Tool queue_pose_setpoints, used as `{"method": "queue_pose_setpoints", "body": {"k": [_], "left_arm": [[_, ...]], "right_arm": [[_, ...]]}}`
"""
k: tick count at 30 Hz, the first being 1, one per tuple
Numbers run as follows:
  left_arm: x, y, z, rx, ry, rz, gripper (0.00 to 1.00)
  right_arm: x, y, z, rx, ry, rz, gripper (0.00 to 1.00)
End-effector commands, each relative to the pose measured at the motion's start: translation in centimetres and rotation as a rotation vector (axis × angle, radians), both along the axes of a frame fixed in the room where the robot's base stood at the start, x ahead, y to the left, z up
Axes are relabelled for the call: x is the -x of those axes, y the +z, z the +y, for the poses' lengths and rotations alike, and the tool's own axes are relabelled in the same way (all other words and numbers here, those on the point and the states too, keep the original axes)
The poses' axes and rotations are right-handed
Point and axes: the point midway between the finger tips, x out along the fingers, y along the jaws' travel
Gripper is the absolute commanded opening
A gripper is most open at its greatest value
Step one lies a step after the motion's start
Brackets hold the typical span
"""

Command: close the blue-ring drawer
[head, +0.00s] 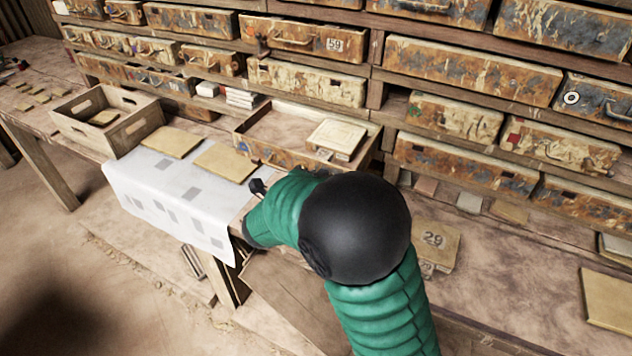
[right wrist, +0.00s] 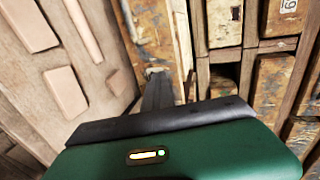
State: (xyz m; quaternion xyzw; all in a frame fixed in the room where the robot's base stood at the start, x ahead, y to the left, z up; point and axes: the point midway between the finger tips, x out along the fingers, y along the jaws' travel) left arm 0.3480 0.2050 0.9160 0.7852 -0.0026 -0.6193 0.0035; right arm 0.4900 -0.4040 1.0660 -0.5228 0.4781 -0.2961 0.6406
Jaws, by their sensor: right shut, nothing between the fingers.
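An open drawer (head: 262,152) is pulled out from the shelf unit over the bench. A pale stack of tiles (head: 337,136) sits inside it. Its worn front faces me, partly hidden by my right arm; a blue ring cannot be made out clearly. My right gripper (head: 257,187) is shut and empty, just in front of the drawer's front, near its lower left part. In the right wrist view the closed fingers (right wrist: 158,80) point at a worn drawer front (right wrist: 155,35), close to a metal handle. Whether they touch it cannot be told. My left gripper is out of view.
A wooden crate (head: 75,122) stands to the left on the bench. Several worn drawers (head: 470,70) fill the shelves. A tile marked 29 (head: 434,240) lies right of my arm.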

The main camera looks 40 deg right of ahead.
Motion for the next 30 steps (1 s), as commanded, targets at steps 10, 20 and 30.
{"method": "queue_pose_setpoints", "body": {"k": [10, 20, 30], "left_arm": [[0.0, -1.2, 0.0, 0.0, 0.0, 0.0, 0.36], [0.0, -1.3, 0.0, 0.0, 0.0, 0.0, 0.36], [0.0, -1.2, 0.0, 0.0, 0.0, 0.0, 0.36]], "right_arm": [[-3.0, 0.6, -8.7, 0.014, -0.014, -0.012, 0.0], [-5.5, 0.9, -14.4, 0.017, -0.012, -0.01, 0.0], [-6.7, 1.0, -17.0, 0.016, -0.008, -0.012, 0.0]]}}
